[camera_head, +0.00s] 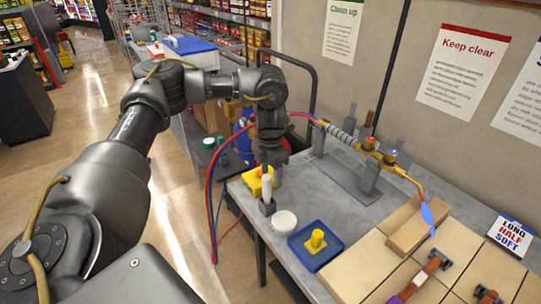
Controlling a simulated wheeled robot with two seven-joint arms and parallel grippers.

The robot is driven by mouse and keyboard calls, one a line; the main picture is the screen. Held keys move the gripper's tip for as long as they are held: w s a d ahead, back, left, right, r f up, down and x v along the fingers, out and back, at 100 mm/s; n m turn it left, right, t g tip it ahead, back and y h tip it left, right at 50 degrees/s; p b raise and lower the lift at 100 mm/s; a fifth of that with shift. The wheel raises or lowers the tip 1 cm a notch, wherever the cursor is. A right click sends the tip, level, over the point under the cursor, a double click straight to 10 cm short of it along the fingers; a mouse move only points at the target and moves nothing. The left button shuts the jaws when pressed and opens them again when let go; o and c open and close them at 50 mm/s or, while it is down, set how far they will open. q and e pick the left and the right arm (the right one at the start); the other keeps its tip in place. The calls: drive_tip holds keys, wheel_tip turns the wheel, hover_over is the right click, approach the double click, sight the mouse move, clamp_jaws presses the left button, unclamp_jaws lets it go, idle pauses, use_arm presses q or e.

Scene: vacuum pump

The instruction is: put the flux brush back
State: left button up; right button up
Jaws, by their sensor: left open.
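A slim white upright piece (267,187), which may be the flux brush, rises from a small dark block (267,207) near the bench's left edge. My left gripper (272,170) points down right above and beside it. The gripper is open; its fingertips are small and partly merged with the things behind, so I cannot tell whether they touch the white piece. A yellow block (254,181) sits just behind. A round white lidded pot (283,222) stands to the right of the dark block. My right gripper is not in view.
A torch (388,158) with a blue flame (428,215) rests on a stand, its red and blue hoses looping left. A blue tray (302,256) holds a yellow piece (316,240). Tan bricks (357,268) carry metal parts (430,268). Bare grey bench (315,193) lies between.

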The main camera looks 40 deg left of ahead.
use_arm(q)
wheel_tip(320, 180, up, 9)
drive_tip(key=shift+s+f, duration=0.1)
drive_tip(key=shift+f, duration=0.1)
idle(0.6)
